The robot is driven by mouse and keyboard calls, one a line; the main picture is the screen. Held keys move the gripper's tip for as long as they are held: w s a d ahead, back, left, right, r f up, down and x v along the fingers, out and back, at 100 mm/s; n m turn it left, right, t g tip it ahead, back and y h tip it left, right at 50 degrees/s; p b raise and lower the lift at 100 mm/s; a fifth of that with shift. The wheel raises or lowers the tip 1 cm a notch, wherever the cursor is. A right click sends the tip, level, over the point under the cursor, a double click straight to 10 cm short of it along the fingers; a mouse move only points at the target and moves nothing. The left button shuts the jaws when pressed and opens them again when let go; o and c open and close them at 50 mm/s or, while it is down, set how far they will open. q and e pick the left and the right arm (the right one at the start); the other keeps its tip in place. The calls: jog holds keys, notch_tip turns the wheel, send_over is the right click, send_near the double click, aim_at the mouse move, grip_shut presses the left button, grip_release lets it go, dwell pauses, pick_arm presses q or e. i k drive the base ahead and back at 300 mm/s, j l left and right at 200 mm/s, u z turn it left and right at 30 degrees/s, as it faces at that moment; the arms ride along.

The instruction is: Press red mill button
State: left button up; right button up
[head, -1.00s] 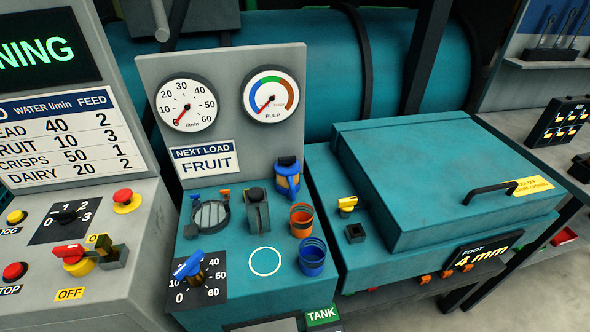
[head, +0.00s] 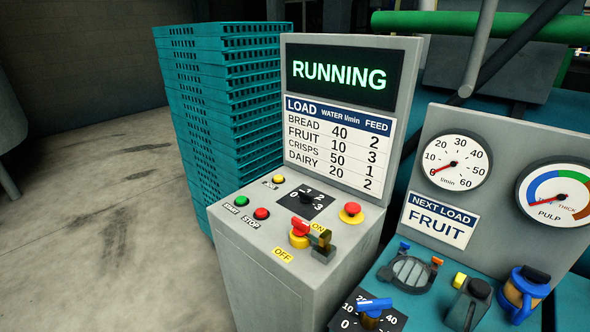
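The grey control console (head: 255,258) stands in the middle of the head view. A small red button (head: 261,213) labelled STOP is on its sloped top, beside a green button (head: 241,201) labelled START. A larger red mushroom button (head: 351,209) on a yellow base sits at the right of the same top. I cannot tell from the picture which red one is the mill button. The console's screen (head: 338,77) reads RUNNING in green. Neither of my grippers shows in the view.
A yellow button (head: 279,179), a numbered dial (head: 306,199) and a red-handled ON/OFF switch (head: 300,231) share the console top. A teal crate stack (head: 215,100) stands behind left. A gauge panel (head: 450,130) reading NEXT LOAD FRUIT is at right. Floor (head: 90,220) at left is clear.

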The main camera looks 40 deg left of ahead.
aim_at(261, 213)
jog(key=j+u, duration=0.15)
jog(key=u, duration=0.2)
jog(key=k+j+u, duration=0.1)
jog(key=u, duration=0.3)
jog(key=j+u, duration=0.2)
jog(key=u, duration=0.15)
